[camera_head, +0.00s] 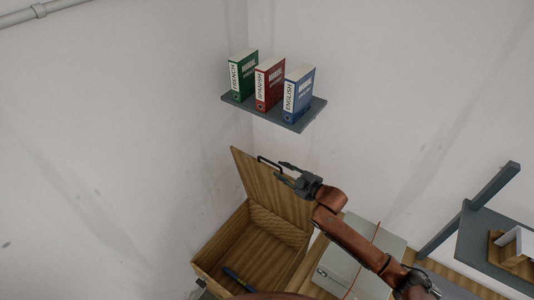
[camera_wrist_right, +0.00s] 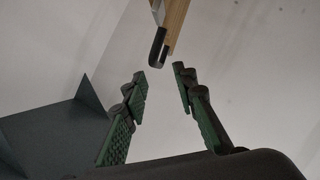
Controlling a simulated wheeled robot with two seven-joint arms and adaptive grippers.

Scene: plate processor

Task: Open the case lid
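The wooden case (camera_head: 208,262) stands at the lower middle of the head view. Its lid (camera_head: 256,184) is raised and tilted up, so the inside shows. A black handle (camera_head: 267,161) sits near the lid's upper edge; in the right wrist view the handle (camera_wrist_right: 157,48) and the lid's edge (camera_wrist_right: 177,22) show at the top. My right gripper (camera_head: 281,170) is beside the handle. In the right wrist view its fingers (camera_wrist_right: 159,76) are apart and empty, with the handle just beyond the tips. My left gripper is not in view.
A dark pen-like object (camera_head: 238,279) lies inside the case. A grey box (camera_head: 352,268) stands right of the case, under my right arm. A wall shelf (camera_head: 312,112) with three manuals is above. A dark shelf unit (camera_head: 487,235) stands at the right.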

